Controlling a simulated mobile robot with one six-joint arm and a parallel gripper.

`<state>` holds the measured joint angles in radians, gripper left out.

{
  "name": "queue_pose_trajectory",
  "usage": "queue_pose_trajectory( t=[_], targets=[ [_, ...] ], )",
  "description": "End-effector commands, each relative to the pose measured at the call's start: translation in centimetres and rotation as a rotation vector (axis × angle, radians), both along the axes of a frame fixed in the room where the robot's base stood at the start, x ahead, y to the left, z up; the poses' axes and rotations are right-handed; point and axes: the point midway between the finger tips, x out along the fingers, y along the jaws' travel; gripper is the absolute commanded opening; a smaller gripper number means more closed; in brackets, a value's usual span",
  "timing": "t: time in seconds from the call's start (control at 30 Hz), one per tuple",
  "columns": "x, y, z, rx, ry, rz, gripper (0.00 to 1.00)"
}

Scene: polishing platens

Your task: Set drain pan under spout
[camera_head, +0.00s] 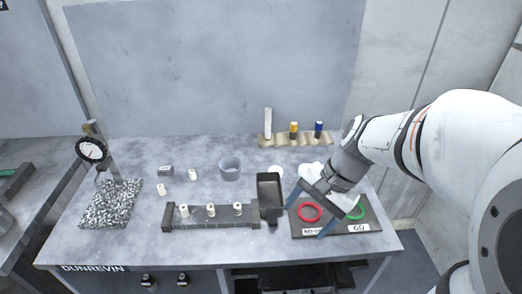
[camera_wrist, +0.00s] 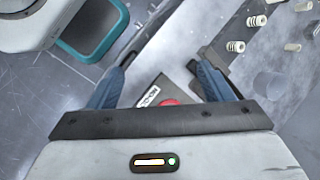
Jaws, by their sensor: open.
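A dark, narrow rectangular pan (camera_head: 270,198), which looks like the drain pan, stands on the bench at the right end of a dark rail. My gripper (camera_head: 311,213) is to the right of the pan, above a dark board with a red ring. Its blue fingers are spread apart with nothing between them. In the wrist view my gripper (camera_wrist: 162,64) is also open, and the red ring (camera_wrist: 169,101) shows partly between the fingers. I cannot pick out a spout with certainty in either view.
The dark rail (camera_head: 190,224) carries white pegs. The board (camera_head: 338,230) also has a green ring (camera_head: 357,212). A clear cup (camera_head: 230,168), a wooden rack (camera_head: 300,141) and a mat of metal bits (camera_head: 110,208) are on the bench. A teal-rimmed bin (camera_wrist: 112,40) shows in the wrist view.

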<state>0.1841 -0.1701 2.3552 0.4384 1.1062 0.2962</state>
Motion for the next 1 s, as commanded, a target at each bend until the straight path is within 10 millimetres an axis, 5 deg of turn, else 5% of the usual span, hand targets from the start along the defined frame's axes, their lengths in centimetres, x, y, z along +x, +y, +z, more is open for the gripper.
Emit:
queue_pose_trajectory(
  t=[0.03,0.1,0.4,0.57,1.0],
  targets=[
    [1.2,0.1,-2.7,0.076,0.085,-0.106,0.74],
    [2.9,0.5,-4.4,0.177,0.19,-0.246,0.74],
    [8.5,0.1,-8.8,0.474,0.488,-0.63,0.74],
    [9.4,0.4,-9.5,0.519,0.531,-0.682,0.74],
    [9.9,5.1,-12.5,0.518,0.535,-0.681,0.74]
  ],
)
